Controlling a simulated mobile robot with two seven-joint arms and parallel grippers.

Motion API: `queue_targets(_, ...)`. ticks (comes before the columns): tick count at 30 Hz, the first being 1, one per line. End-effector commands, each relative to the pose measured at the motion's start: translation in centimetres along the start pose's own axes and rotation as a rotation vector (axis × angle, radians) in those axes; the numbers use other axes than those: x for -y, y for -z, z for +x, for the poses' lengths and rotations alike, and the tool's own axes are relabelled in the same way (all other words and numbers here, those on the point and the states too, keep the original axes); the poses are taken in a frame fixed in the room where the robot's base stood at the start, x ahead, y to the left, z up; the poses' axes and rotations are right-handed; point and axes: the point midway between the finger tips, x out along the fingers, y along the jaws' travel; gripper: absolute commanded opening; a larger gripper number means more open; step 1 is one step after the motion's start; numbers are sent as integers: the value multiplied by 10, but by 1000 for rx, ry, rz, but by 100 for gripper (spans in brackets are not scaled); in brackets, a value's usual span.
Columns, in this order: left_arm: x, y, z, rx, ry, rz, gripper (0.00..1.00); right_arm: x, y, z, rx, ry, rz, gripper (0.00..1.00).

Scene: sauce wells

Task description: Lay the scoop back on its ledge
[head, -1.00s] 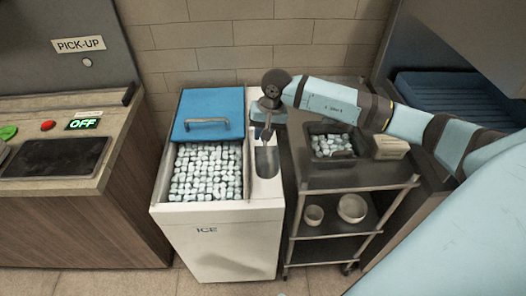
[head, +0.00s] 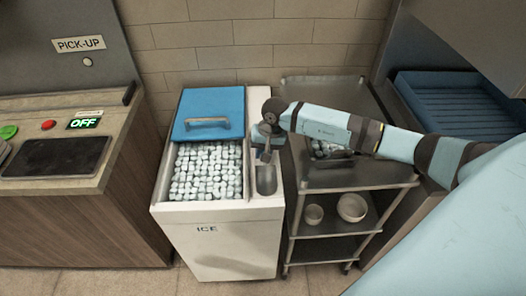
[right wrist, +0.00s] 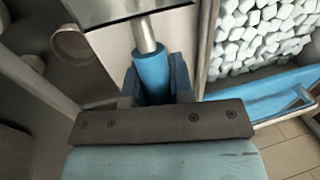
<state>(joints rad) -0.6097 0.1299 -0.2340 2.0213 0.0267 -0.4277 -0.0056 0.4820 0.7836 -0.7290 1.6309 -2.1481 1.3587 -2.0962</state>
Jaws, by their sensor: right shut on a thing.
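The scoop (head: 266,180) has a grey metal bowl and a blue handle. Its bowl is over the white ledge (head: 264,207) along the right side of the ice bin, pointing toward the bin's front. I cannot tell whether the bowl touches the ledge. My right gripper (head: 265,146) is shut on the handle at the rear of the ledge. In the right wrist view the blue handle (right wrist: 152,75) sits between the fingers, with the metal shaft running up to the partly cut-off bowl. My left gripper is not in view.
The ice bin (head: 214,240) is full of cubes at the front, with a blue lid (head: 207,105) behind. A metal cart (head: 350,183) stands close on the right, with bowls on its shelf. A counter (head: 60,188) is at the left.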

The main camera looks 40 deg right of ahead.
Motion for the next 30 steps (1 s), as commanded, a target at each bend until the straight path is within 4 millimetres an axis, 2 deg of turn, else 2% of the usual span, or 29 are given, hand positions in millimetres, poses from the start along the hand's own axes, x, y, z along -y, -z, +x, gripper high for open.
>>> queue_targets(1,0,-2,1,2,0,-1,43,0,0,2,0,0,0,26)
queue_targets(3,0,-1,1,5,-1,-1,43,0,0,1,0,0,0,42)
queue_targets(4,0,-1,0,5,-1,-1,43,0,0,1,0,0,0,47)
queue_targets(11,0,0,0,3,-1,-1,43,0,0,1,0,0,0,47)
queue_targets(16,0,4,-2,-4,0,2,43,0,1,-8,-2,0,-1,47)
queue_targets(30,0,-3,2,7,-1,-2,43,0,1,-100,-3,0,-2,47)
